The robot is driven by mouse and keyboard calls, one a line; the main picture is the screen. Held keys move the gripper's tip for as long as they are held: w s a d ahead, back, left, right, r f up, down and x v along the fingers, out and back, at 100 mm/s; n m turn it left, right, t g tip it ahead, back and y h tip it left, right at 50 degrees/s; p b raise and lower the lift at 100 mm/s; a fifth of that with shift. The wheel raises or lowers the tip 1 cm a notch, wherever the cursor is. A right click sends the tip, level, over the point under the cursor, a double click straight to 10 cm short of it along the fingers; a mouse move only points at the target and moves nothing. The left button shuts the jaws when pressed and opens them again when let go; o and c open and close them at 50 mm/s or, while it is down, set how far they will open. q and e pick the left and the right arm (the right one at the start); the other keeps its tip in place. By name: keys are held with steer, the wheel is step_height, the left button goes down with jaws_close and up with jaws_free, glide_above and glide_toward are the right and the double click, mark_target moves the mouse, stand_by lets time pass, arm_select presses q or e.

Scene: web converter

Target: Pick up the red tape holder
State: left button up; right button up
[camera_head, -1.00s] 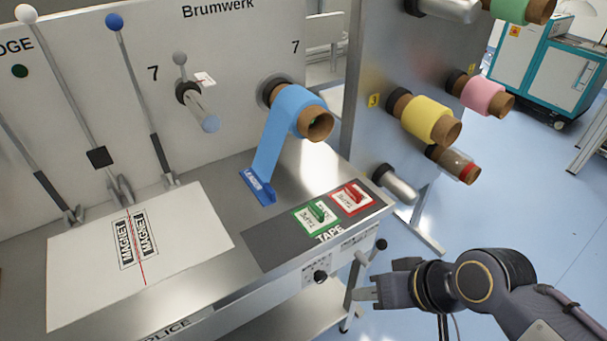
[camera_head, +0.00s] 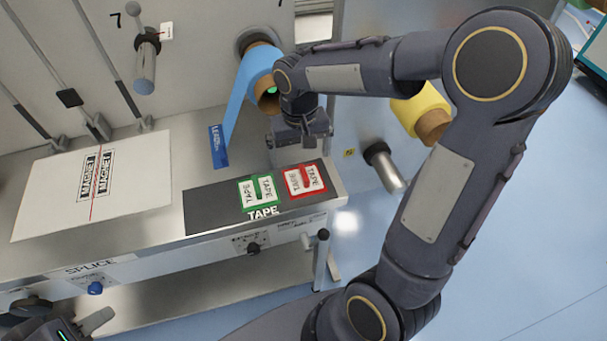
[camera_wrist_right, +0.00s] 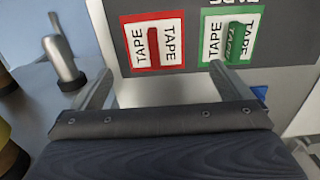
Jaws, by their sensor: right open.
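The red tape holder (camera_head: 305,180) lies on the dark TAPE mat (camera_head: 215,203) near the bench's front right corner. It has a white label and a raised red grip, also clear in the right wrist view (camera_wrist_right: 153,42). The green tape holder (camera_head: 260,190) lies just left of it. My right gripper (camera_head: 300,138) is open and empty above the bench, just behind the red holder. In the wrist view its fingers (camera_wrist_right: 160,70) are spread, with the red holder beyond them, apart from it. My left gripper (camera_head: 85,322) shows only partly at the bottom left edge.
A blue roll (camera_head: 262,78) hangs behind my right gripper, its strip running down to a blue holder (camera_head: 218,146). A metal spindle (camera_head: 385,165) and yellow roll (camera_head: 420,110) stand to the right. A white splice sheet (camera_head: 130,185) covers the bench's left.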

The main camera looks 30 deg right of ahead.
mark_target(304, 172)
steer(key=f, duration=0.5)
steer(key=f+p, duration=0.1)
steer(key=f, duration=0.1)
steer(key=shift+s+d+f, duration=0.15)
steer(key=shift+s+d, duration=0.1)
steer(key=shift+d, duration=0.1)
steer(key=shift+c, duration=0.2)
steer(key=c, duration=1)
